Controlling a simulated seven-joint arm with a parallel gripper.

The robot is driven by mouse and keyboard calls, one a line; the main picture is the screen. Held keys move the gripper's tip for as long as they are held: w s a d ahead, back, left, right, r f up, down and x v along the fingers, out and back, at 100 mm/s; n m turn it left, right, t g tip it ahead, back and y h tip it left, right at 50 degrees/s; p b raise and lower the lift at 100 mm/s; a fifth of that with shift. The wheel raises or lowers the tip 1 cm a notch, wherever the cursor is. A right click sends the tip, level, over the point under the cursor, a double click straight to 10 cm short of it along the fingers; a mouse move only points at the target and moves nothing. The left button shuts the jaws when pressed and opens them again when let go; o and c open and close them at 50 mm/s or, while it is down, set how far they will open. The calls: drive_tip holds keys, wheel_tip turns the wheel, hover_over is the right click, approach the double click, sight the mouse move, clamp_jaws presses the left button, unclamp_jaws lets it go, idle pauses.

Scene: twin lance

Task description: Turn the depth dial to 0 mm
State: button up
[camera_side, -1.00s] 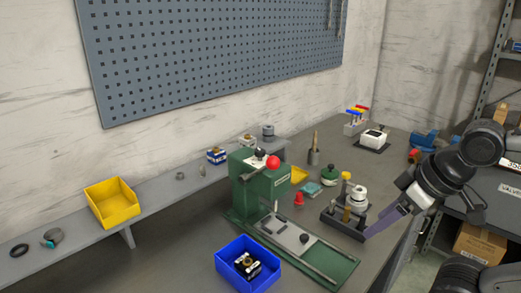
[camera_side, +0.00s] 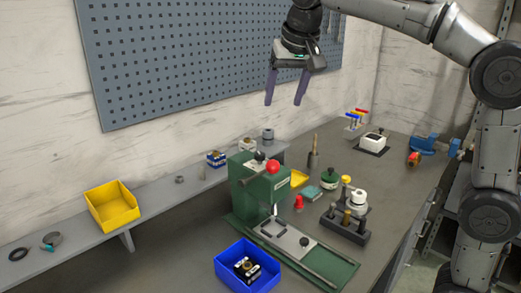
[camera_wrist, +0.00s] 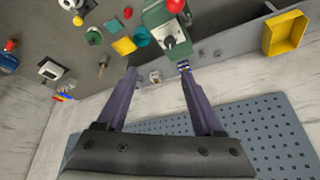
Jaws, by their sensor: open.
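The green machine (camera_side: 264,190) stands on the bench with a red ball knob (camera_side: 272,167) on top. Beside that knob is a small black knob on a pale plate (camera_side: 258,157), which looks like the depth dial. In the wrist view the dial (camera_wrist: 169,42) shows as a dark knob on a white face, near the red knob (camera_wrist: 175,5). Its marks are too small to read. My gripper (camera_side: 283,103) is open and empty, pointing down, high above the machine and apart from it. In the wrist view its two purple fingers (camera_wrist: 158,69) are spread.
A blue bin (camera_side: 232,272) with parts stands in front of the machine. A yellow bin (camera_side: 113,208) sits on the shelf at left. A dark fixture holding several pieces (camera_side: 345,224) stands to the right. Pegboard (camera_side: 200,55) is on the wall behind my gripper.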

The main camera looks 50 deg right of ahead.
drive_tip(key=w+a+f, duration=0.1)
drive_tip(key=w+f, duration=0.3)
approach(260, 154)
drive_tip(key=shift+g, duration=0.3)
drive_tip(key=x, duration=0.8)
drive_tip(key=shift+w, duration=0.3)
drive_tip(key=shift+r, duration=0.1)
clamp_jaws()
